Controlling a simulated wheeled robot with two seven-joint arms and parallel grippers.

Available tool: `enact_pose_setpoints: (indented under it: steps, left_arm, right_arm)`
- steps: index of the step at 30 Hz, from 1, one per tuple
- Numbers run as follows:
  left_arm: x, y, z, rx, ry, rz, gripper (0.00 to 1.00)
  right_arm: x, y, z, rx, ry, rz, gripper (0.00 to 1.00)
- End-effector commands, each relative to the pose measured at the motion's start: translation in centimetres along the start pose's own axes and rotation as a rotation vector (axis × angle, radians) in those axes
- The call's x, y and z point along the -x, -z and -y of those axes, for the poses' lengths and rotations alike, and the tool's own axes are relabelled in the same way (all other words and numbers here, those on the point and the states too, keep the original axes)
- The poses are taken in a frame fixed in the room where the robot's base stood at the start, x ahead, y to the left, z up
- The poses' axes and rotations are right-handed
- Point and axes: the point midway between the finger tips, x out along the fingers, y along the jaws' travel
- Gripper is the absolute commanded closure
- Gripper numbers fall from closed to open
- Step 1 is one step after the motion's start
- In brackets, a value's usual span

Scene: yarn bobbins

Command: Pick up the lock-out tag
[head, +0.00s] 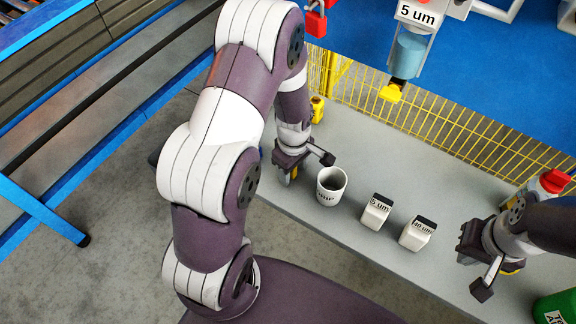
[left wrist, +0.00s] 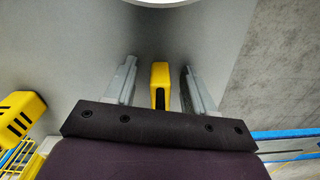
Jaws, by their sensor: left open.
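A small upright yellow piece with a dark slot (left wrist: 160,72), which I take to be the lock-out tag, stands between the fingers of my left gripper (left wrist: 158,90) in the left wrist view. The fingers are apart, with a visible gap on each side of it. In the head view my left gripper (head: 293,168) is low over the grey table, left of the white mug, and a bit of yellow shows under it. Its fingers partly hide the piece there. My right gripper (head: 478,270) is at the table's right side; its finger gap is unclear.
A white mug (head: 331,186) stands close right of my left gripper. Two white labelled blocks (head: 376,211) (head: 417,233) stand further right. A yellow slotted object (left wrist: 20,117) is off to the left in the wrist view. Yellow mesh (head: 450,120) borders the table's back.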

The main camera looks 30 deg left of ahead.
Motion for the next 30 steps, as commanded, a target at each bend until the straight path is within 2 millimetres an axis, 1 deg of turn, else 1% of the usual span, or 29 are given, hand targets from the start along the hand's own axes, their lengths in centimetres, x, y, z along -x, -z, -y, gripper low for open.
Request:
enact_pose_setpoints:
  steps: [3,4,5,6,8,9,16,19,20,27,30]
  left_arm:
    - [0.1,0.0,0.0,0.0,0.0,0.0,0.46]
    - [0.1,0.0,0.0,0.0,0.0,0.0,0.53]
    - [0.1,0.0,0.0,0.0,0.0,0.0,0.62]
    - [0.1,0.0,0.0,0.0,0.0,0.0,0.75]
    - [0.1,0.0,0.0,0.0,0.0,0.0,0.95]
    - [0.1,0.0,0.0,-0.001,0.0,0.0,1.0]
    - [0.1,0.0,0.0,-0.001,0.0,0.0,1.0]
    - [1.0,0.0,-0.1,-0.001,-0.002,-0.001,1.0]
    - [1.6,0.0,-0.1,-0.001,-0.004,-0.001,1.0]
    - [7.5,0.0,-0.1,-0.001,-0.006,-0.002,1.0]
    - [9.2,0.0,-0.1,-0.001,-0.003,-0.001,1.0]
  right_arm:
    - [0.0,0.0,0.0,0.0,0.0,0.0,1.0]
    - [0.0,0.0,0.0,0.0,0.0,0.0,1.0]
    - [0.0,0.0,0.0,0.0,0.0,0.0,1.0]
    - [0.0,0.0,0.0,0.0,0.0,0.0,1.0]
    - [0.0,0.0,0.0,0.0,0.0,0.0,1.0]
    - [0.0,0.0,0.0,0.0,0.0,0.0,1.0]
    - [0.0,0.0,0.0,0.0,0.0,0.0,1.0]
    - [0.1,0.0,0.0,0.0,0.0,0.0,1.0]
    - [0.1,0.0,0.0,0.0,0.0,0.0,1.0]
    - [0.5,0.1,0.0,0.0,0.0,0.0,1.0]
    - [0.6,0.1,0.0,0.0,0.0,0.0,1.0]
